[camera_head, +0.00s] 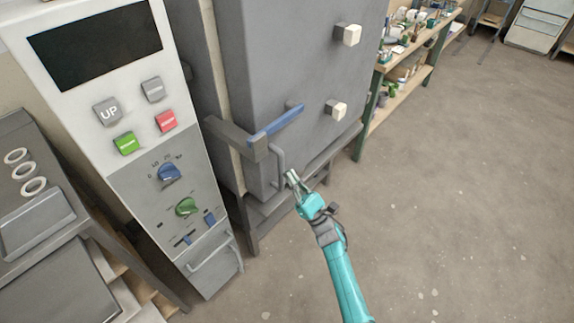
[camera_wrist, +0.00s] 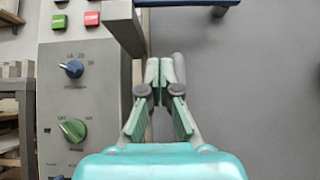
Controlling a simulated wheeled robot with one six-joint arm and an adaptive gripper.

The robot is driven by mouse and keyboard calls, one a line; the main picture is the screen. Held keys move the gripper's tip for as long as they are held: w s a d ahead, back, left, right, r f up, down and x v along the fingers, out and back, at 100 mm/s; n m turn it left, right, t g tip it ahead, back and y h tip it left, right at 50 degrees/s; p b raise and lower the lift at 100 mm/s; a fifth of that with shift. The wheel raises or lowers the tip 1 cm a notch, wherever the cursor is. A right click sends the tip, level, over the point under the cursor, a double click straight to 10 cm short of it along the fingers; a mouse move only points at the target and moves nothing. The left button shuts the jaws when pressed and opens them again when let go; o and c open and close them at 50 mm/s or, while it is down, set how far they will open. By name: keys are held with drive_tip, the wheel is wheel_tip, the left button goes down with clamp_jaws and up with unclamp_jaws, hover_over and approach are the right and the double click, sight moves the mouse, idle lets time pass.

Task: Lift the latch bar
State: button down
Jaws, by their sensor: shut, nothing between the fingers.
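The blue latch bar (camera_head: 275,122) crosses the front of a large grey cabinet (camera_head: 290,55), sloping up to the right from a dark grey bracket (camera_head: 238,137). In the wrist view the latch bar (camera_wrist: 200,3) is cut off at the top edge, with the bracket (camera_wrist: 124,25) at its left. My gripper (camera_head: 292,177) is below the bar, close to a grey pull handle (camera_head: 280,166). It is apart from the bar. In the wrist view my gripper (camera_wrist: 165,70) has its fingertips together with nothing held; whether it touches the handle is unclear.
A control panel (camera_head: 165,150) with coloured buttons and knobs stands left of the cabinet. Two pale knobs (camera_head: 347,35) stick out of the cabinet front. A shelf with jars (camera_head: 405,60) stands behind at right. The floor (camera_head: 460,200) at right is clear.

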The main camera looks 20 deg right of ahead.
sight(278, 124)
drive_tip(key=w+a+r, duration=0.3)
drive_tip(key=w+r, duration=0.2)
drive_tip(key=r, duration=0.5)
drive_tip(key=shift+w, duration=0.15)
drive_tip(key=shift+r+m, duration=0.2)
drive_tip(key=shift+m, duration=0.1)
